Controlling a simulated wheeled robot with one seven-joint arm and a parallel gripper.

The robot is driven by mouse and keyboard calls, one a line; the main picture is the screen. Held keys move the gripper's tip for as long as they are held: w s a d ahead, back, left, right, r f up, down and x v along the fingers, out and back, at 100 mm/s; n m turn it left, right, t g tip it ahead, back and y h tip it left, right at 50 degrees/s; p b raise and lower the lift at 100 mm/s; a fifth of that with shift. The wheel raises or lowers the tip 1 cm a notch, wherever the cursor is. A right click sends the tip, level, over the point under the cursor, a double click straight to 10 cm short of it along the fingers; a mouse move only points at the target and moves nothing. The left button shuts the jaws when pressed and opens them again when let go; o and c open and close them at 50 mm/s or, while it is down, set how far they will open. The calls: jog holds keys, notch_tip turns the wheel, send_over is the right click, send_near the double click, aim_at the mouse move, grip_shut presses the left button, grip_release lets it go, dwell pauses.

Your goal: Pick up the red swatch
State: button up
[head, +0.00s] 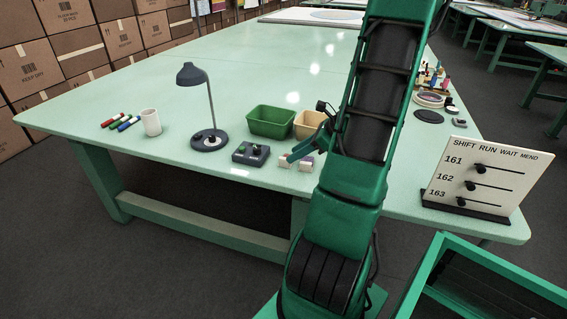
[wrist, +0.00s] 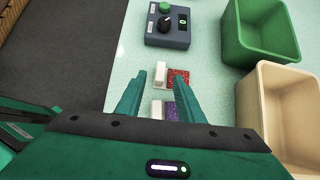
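The red swatch (wrist: 179,78) lies on the pale green table with a white block (wrist: 161,74) at its left edge in the wrist view. A purple swatch (wrist: 171,111) with its own white block lies just below it, partly hidden by my gripper. My gripper (wrist: 158,84) is open and empty, its two fingers spread, pointing at the swatches; its exact height above them cannot be told. In the head view my arm hides most of the gripper, and one finger (head: 304,149) shows near the small white blocks.
A control box (wrist: 167,27) with a green button and black knob sits beyond the swatches. A green bin (head: 270,122) and a tan bin (wrist: 262,68) stand close by. A lamp (head: 209,140), mug (head: 151,122) and markers are further left; a sign board (head: 482,178) stands right.

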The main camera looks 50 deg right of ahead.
jog(key=x, duration=0.4)
jog(key=shift+w+r, duration=0.1)
jog(key=shift+w, duration=0.05)
jog(key=shift+c, duration=0.6)
grip_shut()
jog(key=shift+r, duration=0.1)
